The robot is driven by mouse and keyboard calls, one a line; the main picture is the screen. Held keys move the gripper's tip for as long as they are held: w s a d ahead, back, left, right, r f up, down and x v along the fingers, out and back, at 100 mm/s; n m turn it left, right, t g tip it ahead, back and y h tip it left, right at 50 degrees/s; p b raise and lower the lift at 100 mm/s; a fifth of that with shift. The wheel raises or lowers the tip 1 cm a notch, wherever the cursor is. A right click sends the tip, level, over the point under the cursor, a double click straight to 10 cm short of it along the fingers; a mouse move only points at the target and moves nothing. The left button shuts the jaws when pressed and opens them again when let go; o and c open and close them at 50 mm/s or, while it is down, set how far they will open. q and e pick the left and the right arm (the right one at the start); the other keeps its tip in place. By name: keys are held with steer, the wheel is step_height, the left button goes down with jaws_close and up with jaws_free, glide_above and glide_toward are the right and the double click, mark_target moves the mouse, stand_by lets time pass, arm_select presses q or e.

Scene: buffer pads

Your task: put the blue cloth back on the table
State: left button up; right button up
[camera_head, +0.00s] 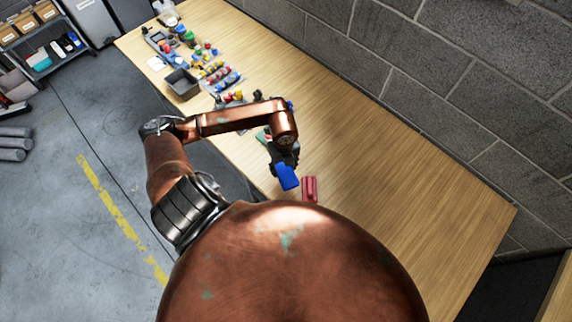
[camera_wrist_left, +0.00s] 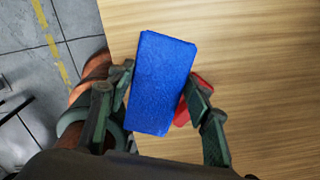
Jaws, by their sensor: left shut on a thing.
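The blue cloth (camera_head: 287,178) looks like a small flat blue block. In the left wrist view the cloth (camera_wrist_left: 160,85) lies between the two fingers of my left gripper (camera_wrist_left: 158,88), which touch it on both sides. In the head view my left gripper (camera_head: 284,165) holds it at the near-left edge of the wooden table (camera_head: 400,190). I cannot tell whether the cloth touches the tabletop. A red block (camera_head: 310,188) lies on the table just right of the cloth. In the left wrist view the red block (camera_wrist_left: 183,113) is partly hidden behind the cloth and a finger. My right gripper does not show.
A grey bin (camera_head: 182,84) and several small coloured items (camera_head: 212,72) stand at the far end of the table. A block wall (camera_head: 420,55) runs along its right side. The middle and near right of the table are clear. A shelf (camera_head: 45,50) stands far left.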

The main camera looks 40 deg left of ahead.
arm_select(q)
steer(key=w+f, duration=0.1)
steer(key=w+a+f, duration=0.1)
steer(key=f, duration=0.1)
steer(key=w+a+f, duration=0.1)
steer(key=w+f, duration=0.1)
steer(key=shift+a+f, duration=0.1)
steer(key=shift+a, duration=0.15)
steer(key=shift+w+a+f, duration=0.2)
steer(key=shift+w+f, duration=0.15)
steer(key=shift+f, duration=0.1)
step_height(320, 180, down, 3)
steer(key=shift+p, duration=0.4)
steer(key=shift+f, duration=0.1)
steer(key=shift+f, duration=0.1)
steer(key=shift+f, duration=0.1)
steer(key=o, duration=1.1)
